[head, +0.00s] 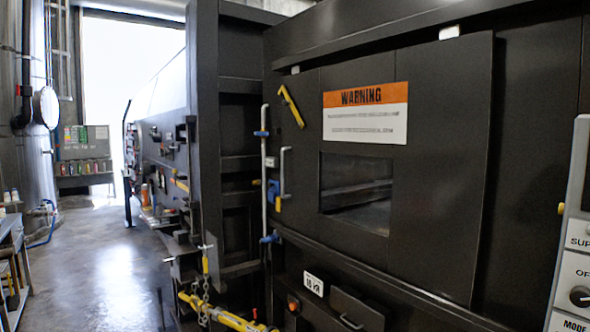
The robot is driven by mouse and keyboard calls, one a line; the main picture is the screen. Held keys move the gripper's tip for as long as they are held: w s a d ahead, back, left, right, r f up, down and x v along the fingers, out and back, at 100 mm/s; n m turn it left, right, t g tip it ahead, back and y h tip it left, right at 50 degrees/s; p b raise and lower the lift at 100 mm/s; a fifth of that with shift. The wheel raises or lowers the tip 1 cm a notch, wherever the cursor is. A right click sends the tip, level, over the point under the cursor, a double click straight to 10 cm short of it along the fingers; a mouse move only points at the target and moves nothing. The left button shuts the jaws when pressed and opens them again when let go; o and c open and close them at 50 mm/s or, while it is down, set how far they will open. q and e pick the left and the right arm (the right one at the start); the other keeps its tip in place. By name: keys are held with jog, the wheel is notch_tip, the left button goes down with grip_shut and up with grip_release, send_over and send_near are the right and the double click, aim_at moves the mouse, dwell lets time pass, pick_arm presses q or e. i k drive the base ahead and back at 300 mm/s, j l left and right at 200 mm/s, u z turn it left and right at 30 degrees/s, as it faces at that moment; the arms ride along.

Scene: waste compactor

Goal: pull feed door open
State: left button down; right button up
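The feed door (440,170) appears to be the large dark panel on the front of the compactor, right of centre. It carries an orange and white WARNING sign (365,113). Below the sign is a rectangular window or opening (355,190) with a dim interior; I cannot tell whether it is glazed. A vertical grey bar handle (283,173) stands at the panel's left side, beside a blue and yellow latch part (273,192). A yellow lever (291,106) sits tilted near the upper left corner. The door looks shut. Neither of my grippers is in view.
A control panel (575,265) with a knob juts in at the right edge. A yellow bar with chain (228,319) crosses the bottom centre. A drawer-like box (357,309) sticks out below the door.

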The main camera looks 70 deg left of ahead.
aim_at(440, 176)
jog(key=u, duration=1.8)
jog(key=i+j+z, duration=0.3)
jog(key=z, duration=0.15)
jog(key=i+j+z, duration=0.2)
jog(key=j+z, duration=0.25)
